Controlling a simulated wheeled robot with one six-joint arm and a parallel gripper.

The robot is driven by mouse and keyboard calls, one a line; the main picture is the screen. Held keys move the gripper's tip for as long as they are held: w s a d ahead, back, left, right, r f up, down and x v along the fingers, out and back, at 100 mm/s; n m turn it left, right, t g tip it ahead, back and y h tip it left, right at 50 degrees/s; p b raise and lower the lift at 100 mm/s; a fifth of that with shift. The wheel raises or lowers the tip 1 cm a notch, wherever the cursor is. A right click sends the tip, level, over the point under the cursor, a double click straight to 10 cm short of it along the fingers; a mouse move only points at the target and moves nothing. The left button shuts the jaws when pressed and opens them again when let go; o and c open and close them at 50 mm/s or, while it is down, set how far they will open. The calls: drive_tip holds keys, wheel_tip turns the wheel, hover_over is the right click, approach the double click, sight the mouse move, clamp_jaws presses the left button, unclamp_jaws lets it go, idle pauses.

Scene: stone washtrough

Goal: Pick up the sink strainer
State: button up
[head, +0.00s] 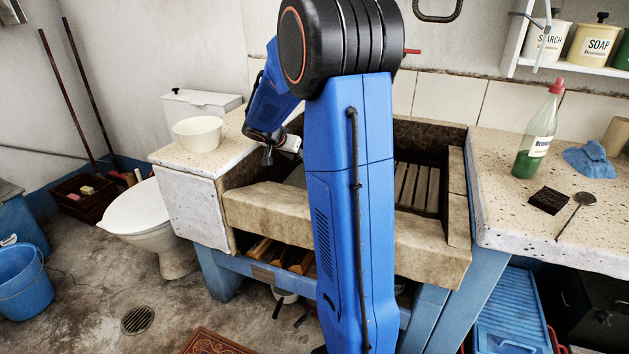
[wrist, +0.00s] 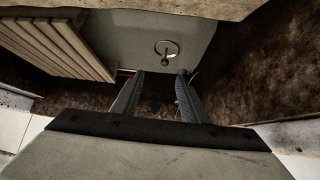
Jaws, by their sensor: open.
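In the wrist view, a small round metal piece with a thin rim and a central knob (wrist: 166,48) looks like the sink strainer. It lies on a grey surface inside the stone trough (head: 400,235). My gripper (wrist: 160,76) is open, its two dark fingers apart with nothing between them. In the picture, the strainer lies just beyond the fingertips, roughly in line with the gap. It appears apart from them; the exact distance is hard to tell. In the head view my blue arm covers much of the trough, and I cannot make out the strainer or the fingertips.
A slatted wooden rack (wrist: 62,38) stands close to the left in the wrist view. The trough's stone walls enclose the space. On the right counter are a green bottle (head: 537,135), a dark sponge (head: 549,200) and a long-handled round utensil (head: 585,199). A white bowl (head: 198,133) sits left.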

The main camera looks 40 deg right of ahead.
drive_tip(key=shift+m, duration=0.4)
drive_tip(key=x, duration=0.5)
drive_tip(key=w+x, duration=0.1)
drive_tip(key=x, duration=0.4)
drive_tip(key=d+r+x, duration=0.1)
drive_tip(key=x, duration=0.4)
drive_tip(key=shift+w+d+f, duration=0.1)
drive_tip(key=shift+w+f, duration=0.05)
drive_tip(key=shift+w, duration=0.05)
drive_tip(key=shift+w+r+x, duration=0.1)
drive_tip(key=shift+w+x, duration=0.05)
drive_tip(key=shift+x, duration=0.7)
drive_tip(key=shift+w+r+x, duration=0.1)
drive_tip(key=shift+w+x, duration=0.05)
drive_tip(key=shift+x, duration=0.7)
drive_tip(key=shift+w+r+x, duration=0.1)
drive_tip(key=shift+w+x, duration=0.05)
drive_tip(key=shift+x, duration=0.7)
drive_tip(key=shift+d, duration=0.15)
clamp_jaws()
